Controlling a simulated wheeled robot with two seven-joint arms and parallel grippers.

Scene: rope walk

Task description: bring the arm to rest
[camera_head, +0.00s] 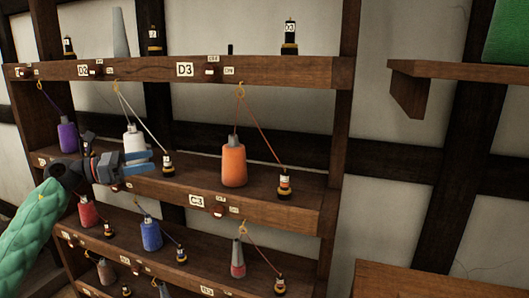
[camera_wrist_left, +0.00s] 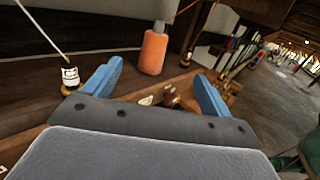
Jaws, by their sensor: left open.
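My left gripper (camera_head: 140,164) reaches in from the left in the head view, in front of the middle shelf. Its blue fingers are apart with nothing between them; it also shows open in the left wrist view (camera_wrist_left: 156,95). My green-sleeved left arm (camera_head: 35,225) comes up from the lower left. A white bobbin (camera_head: 135,140) stands just behind the fingers. An orange bobbin (camera_head: 234,165) stands to the right, clear of the gripper; it also shows in the left wrist view (camera_wrist_left: 153,52). My right gripper is not in view.
The wooden rack's D3 shelf edge (camera_head: 270,70) runs above the gripper. Small black-and-yellow weights (camera_head: 285,186) hang on cords by the bobbins. A blue bobbin (camera_head: 151,235) and a red bobbin (camera_head: 87,212) stand below. A wall shelf (camera_head: 460,70) juts out at right.

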